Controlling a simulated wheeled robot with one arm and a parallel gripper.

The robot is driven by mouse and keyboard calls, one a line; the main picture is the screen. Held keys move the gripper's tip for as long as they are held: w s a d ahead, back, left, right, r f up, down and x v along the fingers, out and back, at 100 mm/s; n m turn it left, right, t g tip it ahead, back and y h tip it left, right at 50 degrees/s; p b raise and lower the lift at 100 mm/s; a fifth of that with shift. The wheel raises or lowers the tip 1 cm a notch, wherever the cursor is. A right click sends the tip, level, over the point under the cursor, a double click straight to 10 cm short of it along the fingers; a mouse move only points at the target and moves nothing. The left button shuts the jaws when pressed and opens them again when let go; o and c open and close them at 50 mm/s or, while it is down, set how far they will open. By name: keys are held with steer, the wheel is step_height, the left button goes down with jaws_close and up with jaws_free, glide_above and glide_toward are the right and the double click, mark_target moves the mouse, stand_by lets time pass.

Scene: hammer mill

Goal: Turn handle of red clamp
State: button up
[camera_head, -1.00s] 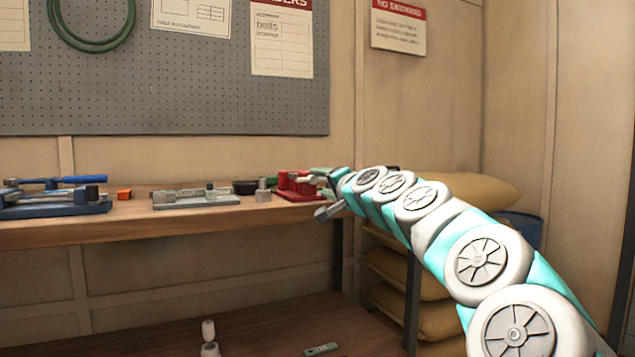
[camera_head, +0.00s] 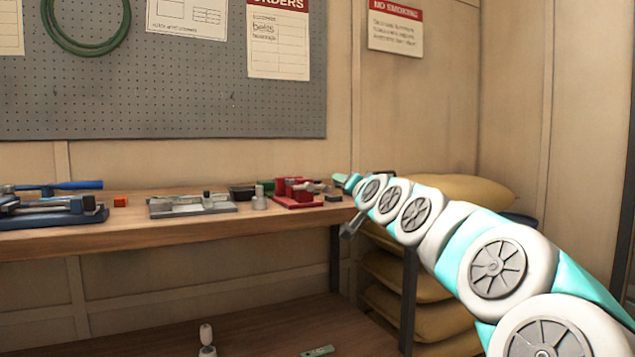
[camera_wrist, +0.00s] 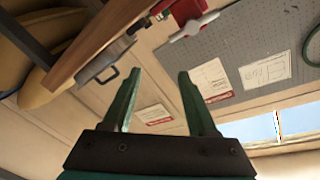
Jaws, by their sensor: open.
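The red clamp (camera_head: 294,192) sits at the right end of the wooden bench, on a red base, with a light lever on its right side. In the wrist view the red clamp (camera_wrist: 187,12) is at the top, and its pale handle (camera_wrist: 194,27) points down and left. My gripper (camera_head: 340,181) is just right of the clamp in the head view, where its fingers are small. In the wrist view my gripper (camera_wrist: 157,82) has two green fingers spread apart with nothing between them. The handle lies beyond the fingertips, apart from them.
Yellow sacks (camera_head: 465,188) are stacked right of the bench. A pegboard (camera_head: 190,105) hangs behind.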

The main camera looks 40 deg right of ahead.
step_height(320, 180, up, 6)
steer(key=s+d+n+h+p, duration=0.1)
steer(key=d+n+h+p, duration=0.2)
steer(key=n+p, duration=0.45)
steer(key=n+t+y+p, duration=0.1)
steer(key=n+y+p, duration=0.2)
steer(key=n+y, duration=0.75)
glide_toward(313, 188)
steer(key=w+a+n+h, duration=0.2)
steer(key=w+n+h, duration=0.1)
steer(key=n+h, duration=0.1)
steer(key=shift+d+f+x, duration=0.1)
steer(key=shift+f+x, duration=0.05)
steer(key=shift+x, duration=1.7)
steer(key=shift+d+f+x, duration=0.1)
steer(key=shift+f+x, duration=0.05)
steer(key=shift+x, duration=1.65)
steer(key=shift+s, duration=0.1)
jaws_close()
